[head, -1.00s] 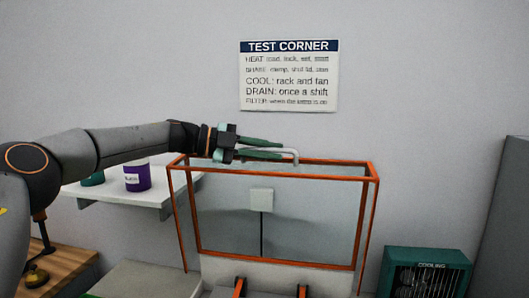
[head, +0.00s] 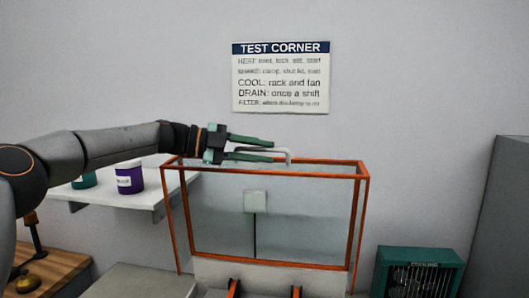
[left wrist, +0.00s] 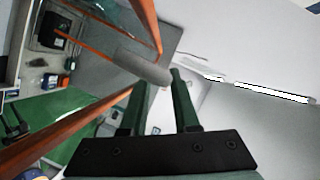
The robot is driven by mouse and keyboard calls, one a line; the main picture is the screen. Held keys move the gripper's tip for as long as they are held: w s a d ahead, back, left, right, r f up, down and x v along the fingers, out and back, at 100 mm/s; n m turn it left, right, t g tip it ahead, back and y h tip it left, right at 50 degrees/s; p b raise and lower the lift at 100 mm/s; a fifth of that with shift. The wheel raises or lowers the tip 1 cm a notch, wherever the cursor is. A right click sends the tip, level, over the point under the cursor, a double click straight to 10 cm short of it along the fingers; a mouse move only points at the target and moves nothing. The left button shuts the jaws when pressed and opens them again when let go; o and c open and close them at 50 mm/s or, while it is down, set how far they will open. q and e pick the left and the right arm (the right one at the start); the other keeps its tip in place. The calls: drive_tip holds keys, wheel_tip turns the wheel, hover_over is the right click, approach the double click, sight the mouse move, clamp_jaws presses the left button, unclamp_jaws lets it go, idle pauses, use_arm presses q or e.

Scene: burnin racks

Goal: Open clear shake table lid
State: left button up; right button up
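The clear shake table lid (head: 310,215) has an orange frame. It stands upright in the middle of the head view. Its pale bar handle (head: 289,152) is at the top edge. My left gripper (head: 272,151) is at that handle, with its green fingers apart above and below the bar. In the left wrist view, the fingers (left wrist: 160,78) show a clear gap, and the grey handle bar (left wrist: 143,67) lies across near the fingertips. My right gripper is not in view.
A white shelf (head: 130,201) with a purple jar (head: 130,177) and a teal jar (head: 85,181) is behind my left arm. A green cooling fan box (head: 418,270) stands at the lower right. A sign (head: 281,77) hangs on the wall above the lid.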

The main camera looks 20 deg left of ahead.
use_arm(q)
drive_tip(key=b+v, duration=0.1)
drive_tip(key=v, duration=1)
drive_tip(key=shift+s+a, duration=0.25)
drive_tip(key=shift+a, duration=0.1)
